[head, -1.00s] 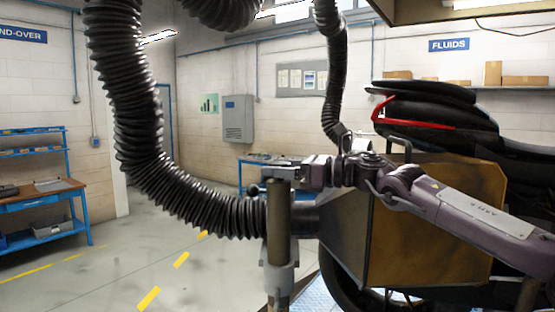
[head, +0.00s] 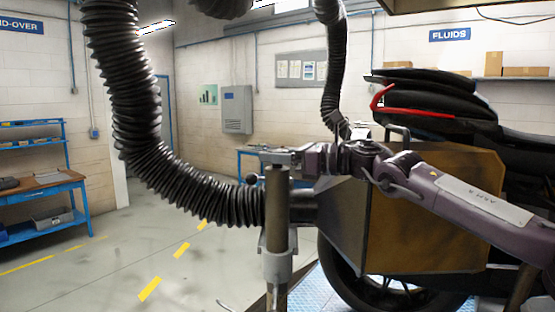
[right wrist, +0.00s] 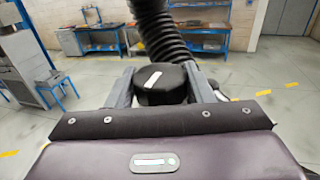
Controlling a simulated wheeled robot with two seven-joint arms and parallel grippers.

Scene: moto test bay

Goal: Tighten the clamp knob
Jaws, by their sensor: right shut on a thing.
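My right gripper (head: 279,157) reaches in from the right in the head view, at the top of an upright metal post (head: 277,215) with a grey collar. In the right wrist view, a round black knob (right wrist: 162,84) with a white mark on top sits between its two fingers, and the gripper is shut on it. In the head view the fingers and the post top overlap, and I cannot make out the knob there. A small dark ball (head: 253,180) shows just left of the post. My left gripper is not in view.
A ribbed black hose (head: 140,130) hangs down and curves behind the post to a pipe beside the motorcycle's brown-yellow side case (head: 435,220). A blue workbench (head: 40,195) stands at the far left. The floor between is clear, with yellow dashes.

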